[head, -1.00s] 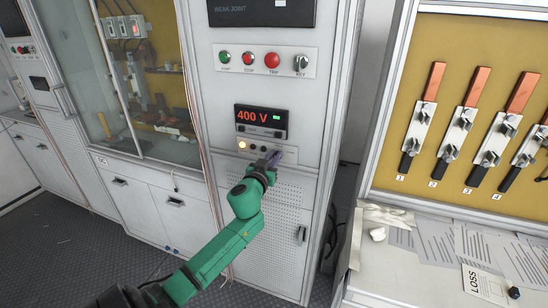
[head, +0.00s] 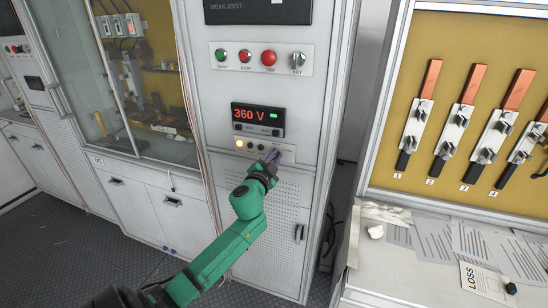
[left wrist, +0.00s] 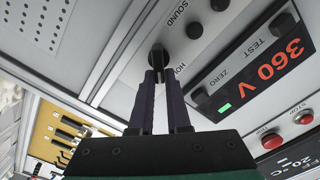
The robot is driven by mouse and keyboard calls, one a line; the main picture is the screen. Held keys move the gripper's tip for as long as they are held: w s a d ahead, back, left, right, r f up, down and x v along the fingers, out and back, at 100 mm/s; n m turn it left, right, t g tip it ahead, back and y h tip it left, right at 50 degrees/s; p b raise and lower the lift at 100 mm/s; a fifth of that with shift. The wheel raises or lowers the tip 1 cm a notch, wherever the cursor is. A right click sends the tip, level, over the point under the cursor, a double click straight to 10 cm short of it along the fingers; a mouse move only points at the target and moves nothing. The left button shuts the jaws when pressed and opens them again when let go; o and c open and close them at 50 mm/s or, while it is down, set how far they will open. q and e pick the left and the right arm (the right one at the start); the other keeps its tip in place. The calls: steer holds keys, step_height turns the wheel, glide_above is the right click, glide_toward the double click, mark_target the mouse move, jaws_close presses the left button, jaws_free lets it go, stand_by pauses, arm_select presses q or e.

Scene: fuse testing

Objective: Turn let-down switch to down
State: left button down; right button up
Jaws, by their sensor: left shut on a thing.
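The voltage panel is on the white cabinet, its display (head: 259,116) reading 360 V in red. In the left wrist view the panel appears upside down, with the display (left wrist: 266,65) at right. My left gripper (head: 271,157) is at the right end of the control row below the display. In the left wrist view my left gripper (left wrist: 163,76) is shut on a black switch knob (left wrist: 157,54), with its two dark fingers at the knob's sides. The label by the knob is partly covered, so I cannot read it or the switch's position.
A lit round button (head: 239,143) is at the left of the control row. Above are a green button (head: 220,54), two red buttons and a key switch (head: 297,61). At right, a yellow board (head: 455,35) holds several numbered fuses above a bench with papers (head: 485,281).

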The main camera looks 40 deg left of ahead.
arm_select(q)
steer(key=shift+d+f+m, duration=0.15)
steer(key=shift+m, duration=1.25)
steer(key=c, duration=0.9)
jaws_free()
steer(key=b+v, duration=0.2)
steer(key=v, duration=1.2)
steer(key=shift+s+d+b, duration=0.15)
steer(key=shift+s+b, duration=0.05)
steer(key=shift+b, duration=0.2)
